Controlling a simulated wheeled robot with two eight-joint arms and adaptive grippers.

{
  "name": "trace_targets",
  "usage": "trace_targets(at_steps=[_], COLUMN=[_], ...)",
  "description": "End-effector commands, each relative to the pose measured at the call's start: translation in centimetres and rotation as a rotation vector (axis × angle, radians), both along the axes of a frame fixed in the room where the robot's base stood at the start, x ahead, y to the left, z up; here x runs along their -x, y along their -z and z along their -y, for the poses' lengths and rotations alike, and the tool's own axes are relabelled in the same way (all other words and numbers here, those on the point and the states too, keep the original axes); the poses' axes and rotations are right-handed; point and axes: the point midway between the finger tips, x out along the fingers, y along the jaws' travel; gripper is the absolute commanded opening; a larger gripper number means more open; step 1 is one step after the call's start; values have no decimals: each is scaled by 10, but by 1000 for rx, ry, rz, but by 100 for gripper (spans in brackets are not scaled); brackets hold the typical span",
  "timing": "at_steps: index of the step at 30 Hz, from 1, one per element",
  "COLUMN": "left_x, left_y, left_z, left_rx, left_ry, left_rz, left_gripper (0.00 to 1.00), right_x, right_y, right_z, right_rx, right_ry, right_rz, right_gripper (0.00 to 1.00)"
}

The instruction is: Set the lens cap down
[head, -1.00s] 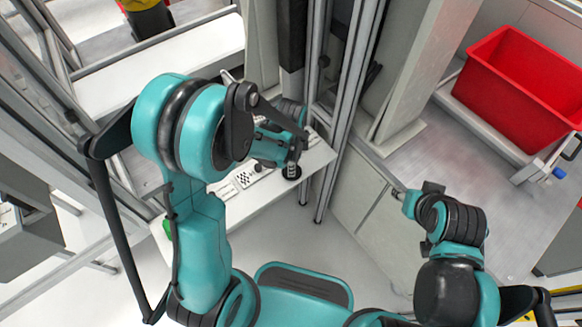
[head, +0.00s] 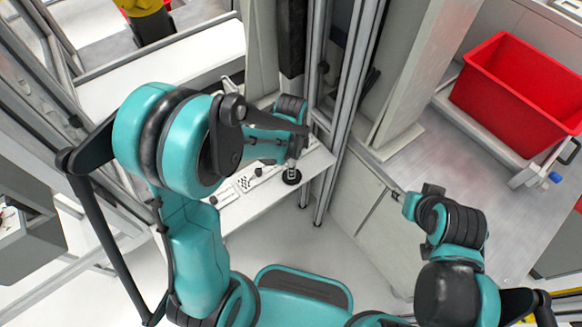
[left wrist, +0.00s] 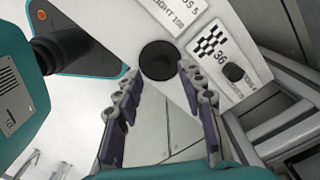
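The lens cap, a black round disc (head: 291,177), lies flat on the white shelf (head: 312,160) near its right end. In the left wrist view the cap (left wrist: 159,60) shows just beyond and between the fingertips. My left gripper (head: 293,163) is right above the cap, pointing down. In the left wrist view its two fingers (left wrist: 162,76) are parted on either side of the cap, and no clear grip shows. My right gripper (head: 402,197) is off to the right, far from the shelf; its fingers are too small to read.
A checkered card (head: 245,183) and a small dark knob (head: 258,172) are on the shelf left of the cap. Metal frame posts (head: 342,110) rise close to the shelf's right end. A red bin (head: 515,90) stands at the far right.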

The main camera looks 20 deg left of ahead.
Motion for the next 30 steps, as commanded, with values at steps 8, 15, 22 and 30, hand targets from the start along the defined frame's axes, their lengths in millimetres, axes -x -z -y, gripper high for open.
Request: trace_targets(at_steps=[8,15,22,30], left_x=[0,1,25,72], left_y=[-64,-87,-127,-173], left_z=[0,-1,-14,-33], left_rx=[0,1,33,191], left_ry=[0,-14,-297,-831], left_rz=[0,8,145,389], left_gripper=[39,39,39,39], right_x=[0,0,0,0], right_y=[-25,-30,-30,-29], right_z=[0,0,0,0], right_rx=[0,0,0,0], right_ry=[0,0,0,0], right_rz=[0,0,0,0], right_gripper=[40,40,40,40])
